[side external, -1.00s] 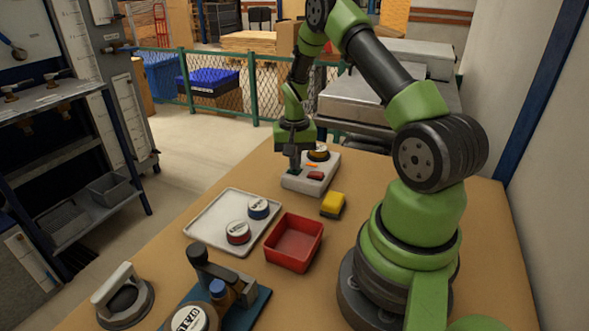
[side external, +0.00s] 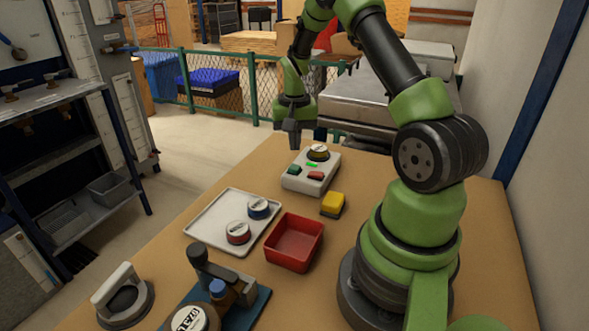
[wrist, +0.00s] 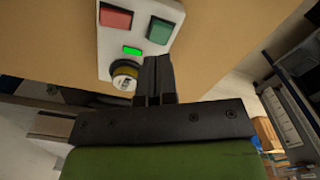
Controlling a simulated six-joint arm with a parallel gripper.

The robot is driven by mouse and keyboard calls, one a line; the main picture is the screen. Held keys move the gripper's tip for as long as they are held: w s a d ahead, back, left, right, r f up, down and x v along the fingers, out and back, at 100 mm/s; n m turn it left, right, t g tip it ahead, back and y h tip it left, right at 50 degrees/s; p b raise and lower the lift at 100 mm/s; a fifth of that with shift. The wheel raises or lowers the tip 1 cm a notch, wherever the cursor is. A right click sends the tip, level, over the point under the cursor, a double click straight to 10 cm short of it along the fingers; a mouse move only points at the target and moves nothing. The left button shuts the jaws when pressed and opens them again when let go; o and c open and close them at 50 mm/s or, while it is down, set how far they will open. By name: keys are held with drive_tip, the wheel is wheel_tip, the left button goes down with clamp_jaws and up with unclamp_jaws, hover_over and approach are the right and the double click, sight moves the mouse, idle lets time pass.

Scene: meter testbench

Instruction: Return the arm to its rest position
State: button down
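My gripper (side external: 294,142) hangs above the table, just behind and left of the grey test box, apart from it. In the wrist view my gripper's fingers (wrist: 158,80) are together with nothing held between them. The test box (side external: 318,178) has a green button (side external: 294,170), a red button (side external: 316,176) and a lit green lamp (side external: 312,165). A round meter with a yellow band (side external: 318,152) sits at the box's far end. The wrist view shows the test box (wrist: 122,70) past the fingers, with the meter partly hidden behind them.
A white tray (side external: 205,222) holds a red-banded meter (side external: 238,233) and a blue-banded meter (side external: 258,208). A red bin (side external: 293,243), a yellow block (side external: 332,203), a clamp fixture (side external: 218,285) and a handled round tool (side external: 122,297) stand on the table. Air around my gripper is clear.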

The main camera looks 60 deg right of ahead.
drive_tip(key=shift+r, duration=0.35)
drive_tip(key=a+r+n+t, duration=0.3)
drive_tip(key=a+r, duration=0.9)
drive_tip(key=r, duration=0.3)
drive_tip(key=s+a+r+n+t+y, duration=0.2)
drive_tip(key=s+a+r+n+t, duration=0.2)
drive_tip(key=s+a, duration=0.8)
drive_tip(key=shift+s+a+r+n, duration=0.3)
drive_tip(key=shift+s+r+n, duration=0.2)
drive_tip(key=shift+r, duration=0.3)
